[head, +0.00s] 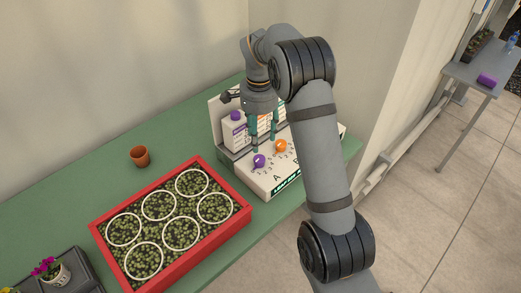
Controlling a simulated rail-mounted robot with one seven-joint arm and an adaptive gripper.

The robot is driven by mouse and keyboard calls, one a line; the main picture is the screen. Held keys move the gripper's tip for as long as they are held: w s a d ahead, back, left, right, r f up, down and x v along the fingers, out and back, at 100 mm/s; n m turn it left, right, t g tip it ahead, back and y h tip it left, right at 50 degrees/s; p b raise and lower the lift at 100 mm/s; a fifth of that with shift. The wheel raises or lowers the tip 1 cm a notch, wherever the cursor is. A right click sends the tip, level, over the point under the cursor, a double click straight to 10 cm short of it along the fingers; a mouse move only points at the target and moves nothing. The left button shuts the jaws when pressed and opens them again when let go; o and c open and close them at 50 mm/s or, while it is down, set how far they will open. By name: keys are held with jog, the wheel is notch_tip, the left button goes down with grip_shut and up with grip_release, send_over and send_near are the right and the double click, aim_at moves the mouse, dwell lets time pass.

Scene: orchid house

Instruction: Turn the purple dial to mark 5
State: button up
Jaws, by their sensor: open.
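The purple dial (259,161) sits on the sloped front of a white dosing panel (288,176), at its left side. Small marks surround it, but they are too small to read, and I cannot tell which one it points to. My gripper (262,143) points down over the panel, with its two teal fingers apart and nothing seen between them. It appears above and behind the purple dial; I cannot judge the exact gap. An orange dial (281,146) sits to the right of the purple one, close to the right finger.
White bottles stand behind the dials, one with a purple cap (236,116). A red tray (246,222) of plants with white rings lies in front left on the green bench (70,212). A small terracotta pot (140,156) stands behind it. My arm covers the panel's right part.

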aim_at(259, 158)
notch_tip(259, 158, down, 9)
jog(key=shift+f+p, duration=0.1)
jog(key=shift+p, duration=0.4)
jog(key=shift+c, duration=0.3)
jog(key=c, duration=1.1)
